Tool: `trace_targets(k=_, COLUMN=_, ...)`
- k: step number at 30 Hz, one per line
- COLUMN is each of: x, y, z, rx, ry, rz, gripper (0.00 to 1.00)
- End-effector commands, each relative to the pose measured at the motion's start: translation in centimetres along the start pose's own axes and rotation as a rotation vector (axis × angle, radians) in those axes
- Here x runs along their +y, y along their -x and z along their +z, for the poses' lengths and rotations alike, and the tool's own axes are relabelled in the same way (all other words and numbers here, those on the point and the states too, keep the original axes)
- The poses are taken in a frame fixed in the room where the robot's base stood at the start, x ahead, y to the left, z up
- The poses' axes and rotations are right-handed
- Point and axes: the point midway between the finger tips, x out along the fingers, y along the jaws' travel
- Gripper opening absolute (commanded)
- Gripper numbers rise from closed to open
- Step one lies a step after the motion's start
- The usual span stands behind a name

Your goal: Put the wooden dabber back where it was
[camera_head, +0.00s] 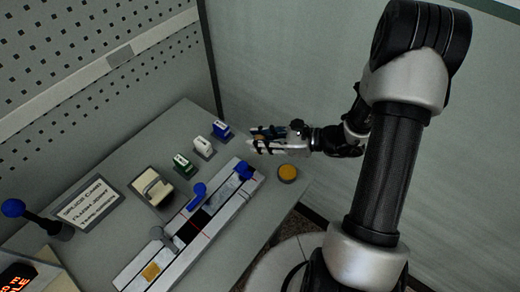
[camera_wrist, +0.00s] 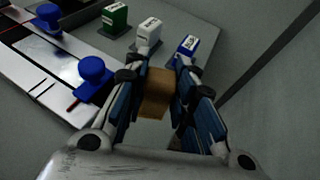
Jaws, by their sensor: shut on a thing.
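The wooden dabber (camera_wrist: 157,92) shows in the wrist view as a plain brown block between my two fingers. My gripper (camera_wrist: 157,76) is shut on it, with a finger against each side. In the head view my gripper (camera_head: 262,139) is above the far right part of the table, right of the blue stamp and above the round orange-topped pad. The dabber is mostly hidden by the fingers there. Its lower end is not clearly visible, and I cannot tell how far it is above the table.
A blue stamp (camera_head: 221,130), a white stamp (camera_head: 203,147) and a green stamp (camera_head: 184,165) stand in a row. A round orange-topped pad (camera_head: 287,173) lies near the right edge. A long rail (camera_head: 215,219) with blue knobs crosses the table. A perforated wall (camera_head: 100,70) stands behind.

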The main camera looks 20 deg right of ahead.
Motion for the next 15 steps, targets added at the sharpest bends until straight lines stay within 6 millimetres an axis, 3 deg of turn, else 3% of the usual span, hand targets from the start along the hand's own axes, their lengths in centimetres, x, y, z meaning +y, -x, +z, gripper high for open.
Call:
trace_targets(k=7, x=0.1, y=-1.3, z=-3.5, rx=0.0, ry=-0.003, rz=0.001, gripper=0.0)
trace_targets(k=15, x=0.0, y=-1.3, z=-3.7, rx=0.0, ry=0.0, rz=0.0, gripper=0.0)
